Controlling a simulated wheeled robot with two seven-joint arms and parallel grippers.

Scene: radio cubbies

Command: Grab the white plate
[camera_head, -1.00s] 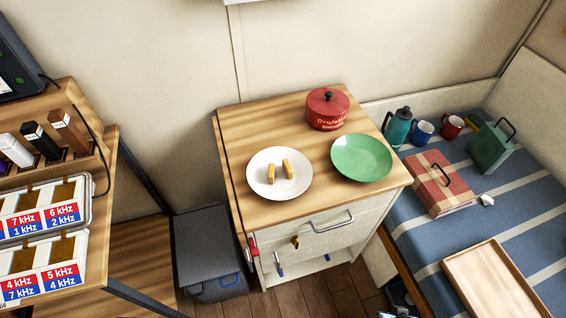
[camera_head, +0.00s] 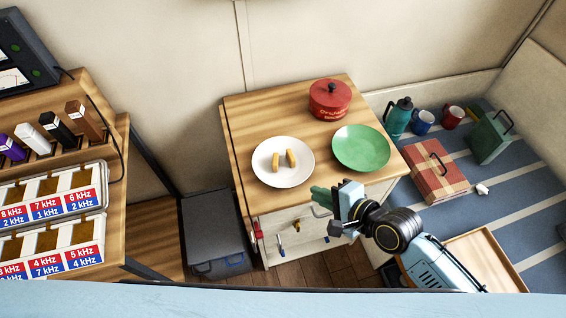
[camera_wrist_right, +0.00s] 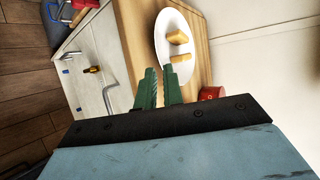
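The white plate (camera_head: 283,178) lies flat on the wooden cabinet top, left of the green plate. It also shows in the right wrist view (camera_wrist_right: 163,42). Two small tan sticks (camera_head: 290,158) lie on it. My right gripper (camera_head: 318,195) is at the cabinet's front edge, right of and nearer than the white plate, and not touching it. My left gripper is not in view.
A green plate (camera_head: 362,147) and a red pot (camera_head: 330,98) stand on the cabinet top (camera_head: 262,115). Drawer handles face my right gripper. The bunk at right holds a plaid box (camera_head: 436,172), a teal flask (camera_head: 398,118), mugs and a tray. A shelf with labelled cases stands at left.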

